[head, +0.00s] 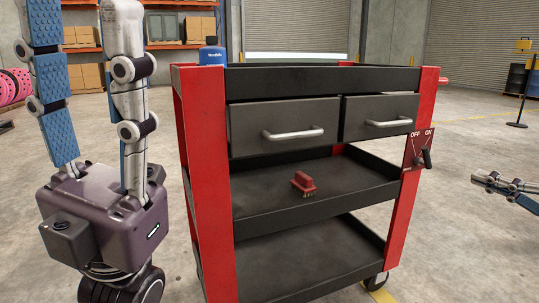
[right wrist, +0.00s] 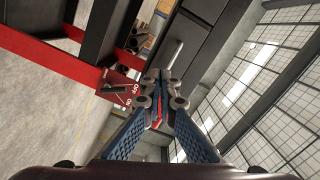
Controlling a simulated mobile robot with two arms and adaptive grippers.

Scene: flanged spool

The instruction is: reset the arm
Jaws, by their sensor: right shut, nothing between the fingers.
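My right gripper (head: 480,180) comes in from the right edge of the head view, pointing left, and stands apart from the tool cart (head: 229,230). Its blue-padded fingers close together in the right wrist view (right wrist: 160,85), empty. My left gripper (head: 82,100) stands large at the left of the head view, left of the cart, with its fingers pointing up and spread apart; the tips are cut off by the top edge. It holds nothing that I can see.
A red OFF/ON switch panel (head: 413,150) with a black lever (head: 426,158) is on the cart's right post; it also shows in the right wrist view (right wrist: 117,88). A red-handled object (head: 304,184) sits on the middle shelf. Both drawers (head: 285,128) look shut. Floor between cart and right gripper is clear.

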